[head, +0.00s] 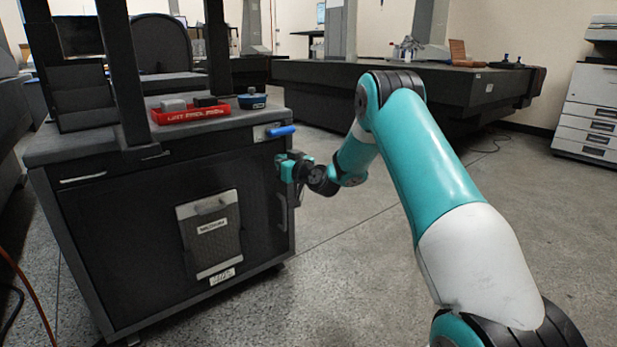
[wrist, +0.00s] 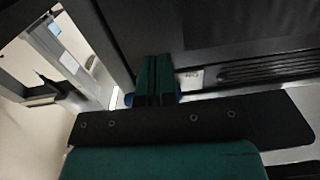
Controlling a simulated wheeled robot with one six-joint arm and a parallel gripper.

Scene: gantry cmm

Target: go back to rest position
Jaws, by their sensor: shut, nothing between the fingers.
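My gripper (head: 284,168) is at the right front corner of the dark cabinet in the head view, just below its top edge. My teal and white arm reaches to it from the lower right. In the wrist view the two teal fingers (wrist: 153,78) lie side by side, closed together, with nothing held between them. Bits of blue show beside the fingertips in the wrist view. I cannot tell whether the gripper touches the cabinet.
The dark cabinet (head: 120,255) stands at left, with a red tray (head: 185,117) and a blue round container (head: 252,99) on top. A long dark table (head: 330,75) stands behind. White drawers (head: 590,112) are at far right. Grey floor (head: 345,270) is open between the cabinet and my arm.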

